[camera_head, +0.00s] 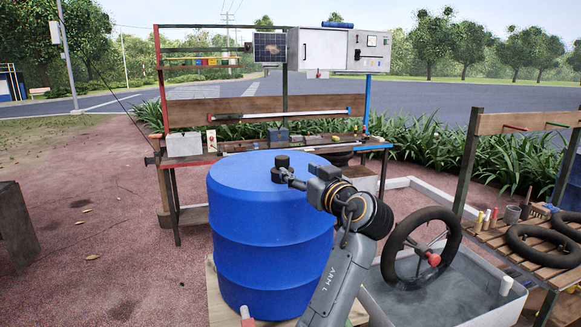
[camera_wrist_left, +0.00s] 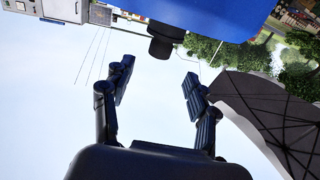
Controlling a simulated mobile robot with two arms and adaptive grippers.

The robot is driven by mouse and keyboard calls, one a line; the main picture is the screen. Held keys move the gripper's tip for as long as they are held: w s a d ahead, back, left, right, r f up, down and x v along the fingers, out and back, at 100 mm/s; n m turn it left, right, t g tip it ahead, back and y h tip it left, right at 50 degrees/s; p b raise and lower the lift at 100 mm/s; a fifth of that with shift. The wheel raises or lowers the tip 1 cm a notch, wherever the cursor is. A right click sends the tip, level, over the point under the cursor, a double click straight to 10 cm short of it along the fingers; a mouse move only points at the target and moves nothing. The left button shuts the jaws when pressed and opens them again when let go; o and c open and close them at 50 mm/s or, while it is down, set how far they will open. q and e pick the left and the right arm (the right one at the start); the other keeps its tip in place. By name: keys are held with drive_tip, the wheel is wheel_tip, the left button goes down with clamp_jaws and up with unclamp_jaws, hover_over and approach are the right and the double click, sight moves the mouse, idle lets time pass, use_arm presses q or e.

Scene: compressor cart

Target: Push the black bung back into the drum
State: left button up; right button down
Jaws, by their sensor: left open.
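The blue drum (camera_head: 270,235) stands upright in the middle of the head view. The black bung (camera_head: 281,160) stands up from the drum's top. In the left wrist view, where the scene is upside down, the bung (camera_wrist_left: 164,40) juts from the edge of the blue drum (camera_wrist_left: 220,15). My left gripper (camera_head: 292,180) is beside the bung, on its near right side in the head view. In the wrist view my left gripper (camera_wrist_left: 158,82) is open, with nothing between its fingers; the bung lies beyond the fingertips. The bung's seat is hidden. My right gripper is not in view.
A workbench (camera_head: 240,150) with tools and a grey cabinet (camera_head: 325,48) stands behind the drum. To the right are a water trough (camera_head: 450,290) with a wheel (camera_head: 420,245) and a slatted rack (camera_head: 530,245) with tyres. The space above the drum is clear.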

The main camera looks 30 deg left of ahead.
use_arm(q)
drive_tip(key=shift+v, duration=1.4)
